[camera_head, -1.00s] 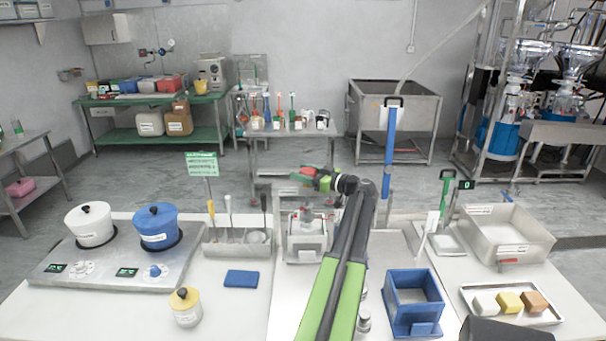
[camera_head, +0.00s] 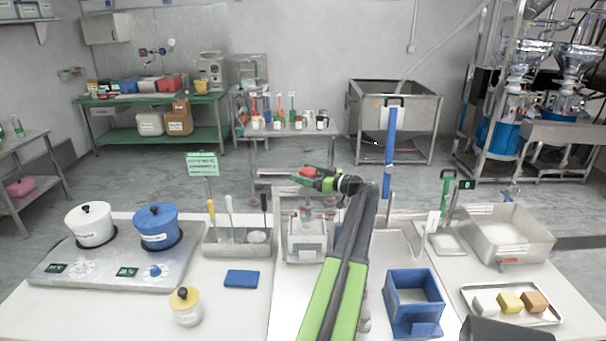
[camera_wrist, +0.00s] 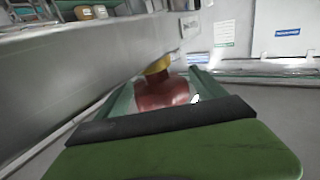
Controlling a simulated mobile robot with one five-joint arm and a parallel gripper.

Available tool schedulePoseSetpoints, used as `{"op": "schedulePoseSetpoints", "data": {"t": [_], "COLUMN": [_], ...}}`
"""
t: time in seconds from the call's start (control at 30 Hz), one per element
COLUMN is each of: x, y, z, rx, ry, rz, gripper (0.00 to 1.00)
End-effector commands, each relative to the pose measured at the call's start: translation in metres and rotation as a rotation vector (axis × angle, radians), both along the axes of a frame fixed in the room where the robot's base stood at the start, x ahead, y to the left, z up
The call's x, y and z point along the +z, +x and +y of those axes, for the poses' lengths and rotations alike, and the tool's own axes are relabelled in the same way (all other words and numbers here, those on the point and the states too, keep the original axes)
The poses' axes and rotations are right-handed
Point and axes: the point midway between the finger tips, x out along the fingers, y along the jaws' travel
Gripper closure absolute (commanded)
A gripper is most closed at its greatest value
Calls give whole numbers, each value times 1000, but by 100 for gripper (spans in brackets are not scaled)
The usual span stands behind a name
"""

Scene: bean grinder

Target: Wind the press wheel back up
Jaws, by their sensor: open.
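The small press (camera_head: 307,238) stands on the middle of the bench, a pale block in a metal frame. My gripper (camera_head: 306,176) is above it, reached in from the right, with its green fingers pointing left. The jaws are open. A red part, which looks like the press wheel (camera_head: 308,172), shows at the fingers. In the wrist view the red wheel part (camera_wrist: 162,94) with a yellow piece (camera_wrist: 158,67) on it lies between the two green fingers. I cannot tell whether either finger touches it. The press's screw is mostly hidden by the gripper.
A tool holder (camera_head: 237,240) with upright tools stands close left of the press. A blue box (camera_head: 413,300) is at the front right. A blue upright post (camera_head: 389,145) stands behind my arm.

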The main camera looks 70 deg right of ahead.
Motion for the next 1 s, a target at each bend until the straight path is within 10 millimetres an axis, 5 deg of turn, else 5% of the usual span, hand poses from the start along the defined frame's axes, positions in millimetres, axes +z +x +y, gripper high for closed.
{"op": "schedulePoseSetpoints", "data": {"t": [0.53,0.7,1.0], "x": [0,0,0], "y": [-139,-160,-164], "z": [24,27,28], "rx": [-3,-1,0], "ry": [0,0,0], "rz": [0,0,0], "gripper": [20,20,20]}}
